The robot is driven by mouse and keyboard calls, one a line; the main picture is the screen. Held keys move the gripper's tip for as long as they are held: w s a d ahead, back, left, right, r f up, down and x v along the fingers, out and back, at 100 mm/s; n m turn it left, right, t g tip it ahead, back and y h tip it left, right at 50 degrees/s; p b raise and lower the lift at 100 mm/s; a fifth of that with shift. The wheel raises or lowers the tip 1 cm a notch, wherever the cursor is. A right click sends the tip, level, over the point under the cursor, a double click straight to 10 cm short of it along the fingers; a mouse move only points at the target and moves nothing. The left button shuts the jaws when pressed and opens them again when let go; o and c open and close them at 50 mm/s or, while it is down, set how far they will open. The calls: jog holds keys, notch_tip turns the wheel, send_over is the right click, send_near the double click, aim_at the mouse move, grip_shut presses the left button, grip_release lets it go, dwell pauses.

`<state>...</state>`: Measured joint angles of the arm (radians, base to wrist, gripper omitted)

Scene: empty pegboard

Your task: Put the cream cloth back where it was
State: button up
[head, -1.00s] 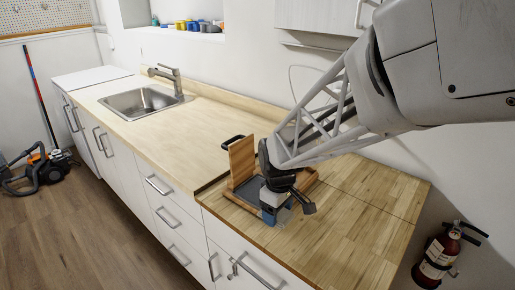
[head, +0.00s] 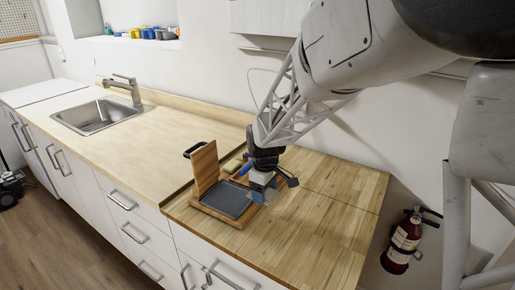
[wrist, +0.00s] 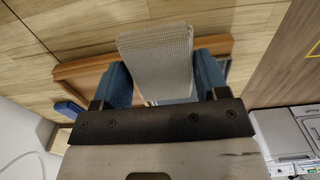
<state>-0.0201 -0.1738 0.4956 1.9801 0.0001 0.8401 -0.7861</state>
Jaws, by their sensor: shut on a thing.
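The cream cloth (wrist: 157,62), a pale woven piece, is between the blue fingers of my gripper (wrist: 163,80) in the wrist view. My gripper is shut on it, and its free end sticks out past the fingers. In the head view my gripper (head: 262,190) is low at the right side of a wooden tray (head: 222,219) with a dark grey floor. A pale patch shows between the fingers there, but I cannot tell how much of it is cloth. I cannot tell whether the cloth touches the tray or the counter.
An upright wooden board (head: 205,168) stands at the tray's left side. A yellowish sponge-like block (head: 232,166) lies behind the tray, with a small blue thing (head: 246,167) beside it. The wooden counter (head: 330,205) to the right is clear. A sink (head: 93,116) is far left.

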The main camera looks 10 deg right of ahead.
jog(key=w+d, duration=0.3)
jog(key=d, duration=0.1)
jog(key=w+d+f, duration=0.1)
jog(key=w+d, duration=0.2)
jog(key=d, duration=0.2)
jog(key=w+d+f, duration=0.1)
jog(key=w+d, duration=0.2)
jog(key=d, duration=0.2)
jog(key=shift+w+d+f, duration=0.1)
jog(key=shift+w+f, duration=0.1)
jog(key=shift+w, duration=0.2)
send_over(289, 165)
jog(key=shift+w+f, duration=0.1)
jog(key=shift+f, duration=0.65)
jog(key=shift+f, duration=0.1)
jog(key=shift+f, duration=1.65)
jog(key=shift+f, duration=0.15)
jog(key=o, duration=1)
